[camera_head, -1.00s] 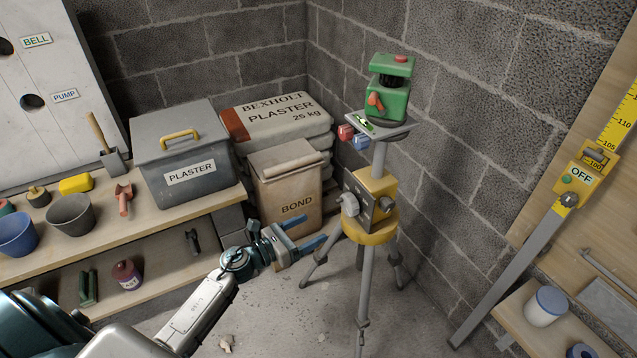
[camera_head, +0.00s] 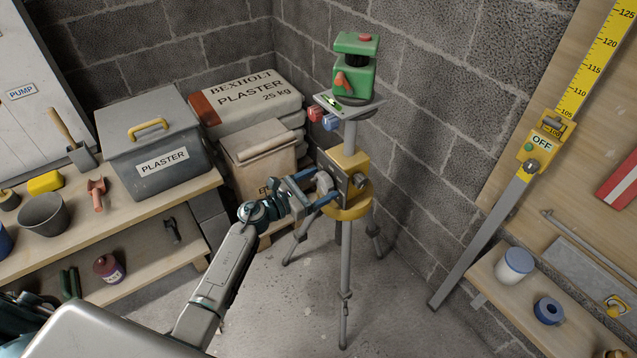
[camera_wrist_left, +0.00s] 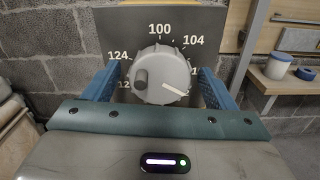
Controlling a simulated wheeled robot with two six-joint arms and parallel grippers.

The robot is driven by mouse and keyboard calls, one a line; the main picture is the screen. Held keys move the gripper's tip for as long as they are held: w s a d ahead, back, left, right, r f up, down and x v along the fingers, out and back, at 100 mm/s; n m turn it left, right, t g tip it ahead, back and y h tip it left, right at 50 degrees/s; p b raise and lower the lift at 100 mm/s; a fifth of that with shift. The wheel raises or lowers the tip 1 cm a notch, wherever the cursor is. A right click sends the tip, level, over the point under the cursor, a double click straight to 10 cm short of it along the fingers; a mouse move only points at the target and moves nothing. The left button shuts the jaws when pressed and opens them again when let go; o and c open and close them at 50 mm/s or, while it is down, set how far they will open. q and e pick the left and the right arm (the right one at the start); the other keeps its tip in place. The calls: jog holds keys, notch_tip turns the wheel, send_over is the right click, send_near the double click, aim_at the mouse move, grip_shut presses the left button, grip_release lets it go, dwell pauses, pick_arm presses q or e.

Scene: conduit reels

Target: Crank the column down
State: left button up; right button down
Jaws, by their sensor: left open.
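A tripod with a grey column (camera_head: 352,133) stands in the corner, a green device (camera_head: 354,75) on its top plate. The column passes through a yellow housing (camera_head: 347,160). On the housing's left side is a grey crank knob (camera_head: 324,181). In the left wrist view the knob (camera_wrist_left: 165,68) has a dark stub handle at its left and a white pointer line aimed lower right. Numbers ring it, 100 at the top; some are hidden. My left gripper (camera_head: 317,189) is open, its blue fingers on either side of the knob with visible gaps. My right gripper is not in view.
A workbench (camera_head: 130,213) with a grey plaster bin (camera_head: 152,125) is at the left. Block walls are close behind.

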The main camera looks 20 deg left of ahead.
pick_arm(q)
jog(key=c, duration=1)
